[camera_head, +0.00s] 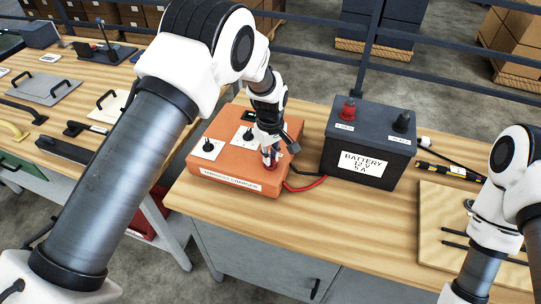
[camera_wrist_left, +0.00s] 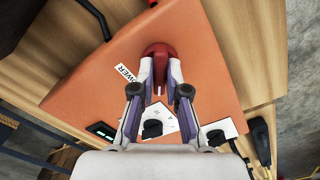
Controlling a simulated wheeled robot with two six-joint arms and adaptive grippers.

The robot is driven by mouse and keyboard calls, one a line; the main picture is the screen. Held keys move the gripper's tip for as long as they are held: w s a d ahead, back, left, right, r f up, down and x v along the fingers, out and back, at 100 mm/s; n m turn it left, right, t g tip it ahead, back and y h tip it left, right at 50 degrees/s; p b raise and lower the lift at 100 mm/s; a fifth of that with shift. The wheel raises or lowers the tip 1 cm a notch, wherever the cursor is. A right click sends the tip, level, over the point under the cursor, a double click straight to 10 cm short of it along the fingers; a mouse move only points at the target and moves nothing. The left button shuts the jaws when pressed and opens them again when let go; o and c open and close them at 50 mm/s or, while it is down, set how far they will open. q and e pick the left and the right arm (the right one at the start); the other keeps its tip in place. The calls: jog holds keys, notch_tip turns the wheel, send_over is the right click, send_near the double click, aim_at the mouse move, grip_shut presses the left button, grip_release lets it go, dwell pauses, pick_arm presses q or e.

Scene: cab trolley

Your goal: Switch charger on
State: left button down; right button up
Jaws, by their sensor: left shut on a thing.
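The orange battery charger (camera_head: 215,170) lies on the wooden bench, with its name label on the front side and black knobs on white dial plates on top. My left gripper (camera_head: 269,158) reaches down over its right part. In the left wrist view my left gripper (camera_wrist_left: 160,72) is shut on a red power switch (camera_wrist_left: 157,49), beside a label (camera_wrist_left: 126,73) that reads POWER. The fingers hide part of the switch, and I cannot tell its position. A dial knob (camera_wrist_left: 152,129) shows between the fingers. My right arm shows at the right edge, its gripper out of view.
A dark 12 V battery (camera_head: 368,145) with a red and a black terminal stands right of the charger. Red and black cables (camera_head: 305,185) run between them. A wooden board (camera_head: 450,220) lies at the right. Another bench (camera_head: 60,100) with tools and handles is at the left.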

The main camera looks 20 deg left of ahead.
pick_arm(q)
jog(key=m, duration=0.5)
jog(key=shift+s+f+m, duration=0.2)
jog(key=shift+f+m, duration=0.05)
jog(key=shift+m, duration=0.05)
jog(key=m, duration=0.5)
dwell(0.4)
jog(key=c, duration=1.2)
grip_release()
jog(key=shift+w, duration=0.2)
jog(key=shift+r, duration=0.1)
